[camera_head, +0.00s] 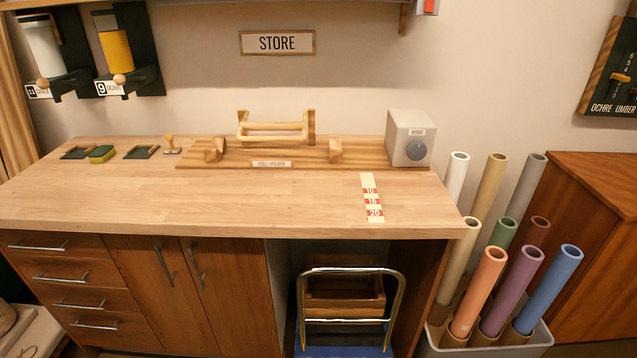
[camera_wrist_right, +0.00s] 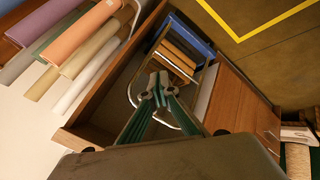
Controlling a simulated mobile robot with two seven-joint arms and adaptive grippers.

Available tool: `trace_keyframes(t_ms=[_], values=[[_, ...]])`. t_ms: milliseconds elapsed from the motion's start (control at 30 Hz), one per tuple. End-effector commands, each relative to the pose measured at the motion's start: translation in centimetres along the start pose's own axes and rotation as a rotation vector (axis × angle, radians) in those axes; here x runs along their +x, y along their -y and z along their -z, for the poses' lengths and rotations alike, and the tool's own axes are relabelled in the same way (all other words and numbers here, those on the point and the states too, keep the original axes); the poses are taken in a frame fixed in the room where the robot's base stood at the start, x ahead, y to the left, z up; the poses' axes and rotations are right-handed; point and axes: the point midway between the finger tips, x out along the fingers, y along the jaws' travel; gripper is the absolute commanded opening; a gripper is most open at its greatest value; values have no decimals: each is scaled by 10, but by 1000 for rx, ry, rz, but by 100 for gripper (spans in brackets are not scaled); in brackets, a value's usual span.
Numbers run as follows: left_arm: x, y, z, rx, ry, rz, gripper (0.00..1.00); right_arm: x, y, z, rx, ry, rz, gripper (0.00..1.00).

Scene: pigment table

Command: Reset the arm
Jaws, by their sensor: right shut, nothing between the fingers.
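My right gripper (camera_wrist_right: 157,88) shows in the right wrist view with its two fingers together and nothing between them. It hangs in free air, and behind it are the blue cart (camera_wrist_right: 197,45) with its metal handle and the brown cabinet. Neither of my arms nor grippers shows in the head view. My left gripper is in no view.
A wooden worktable (camera_head: 300,205) spans the head view, holding a wooden holder (camera_head: 273,152), a grey box (camera_head: 409,138) and a red-marked strip (camera_head: 372,198). Coloured rolls (camera_head: 483,285) stand in a white bin (camera_head: 490,345) at right. The handled cart (camera_head: 345,300) stands under the table.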

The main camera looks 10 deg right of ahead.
Motion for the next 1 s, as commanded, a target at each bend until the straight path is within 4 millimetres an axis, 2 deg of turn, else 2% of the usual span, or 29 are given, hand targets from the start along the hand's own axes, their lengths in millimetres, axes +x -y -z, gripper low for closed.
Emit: trace_keyframes(t_ms=[167,300,400,500,667,1000], values=[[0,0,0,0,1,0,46,20,40,10,81,-104,69,0],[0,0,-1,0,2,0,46,35,81,20,188,-217,142,0],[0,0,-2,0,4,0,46,40,105,23,269,-289,184,0],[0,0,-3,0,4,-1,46,42,121,25,333,-342,212,0],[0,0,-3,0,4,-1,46,42,131,27,387,-385,231,0],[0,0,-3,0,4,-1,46,42,131,27,391,-388,232,0]])
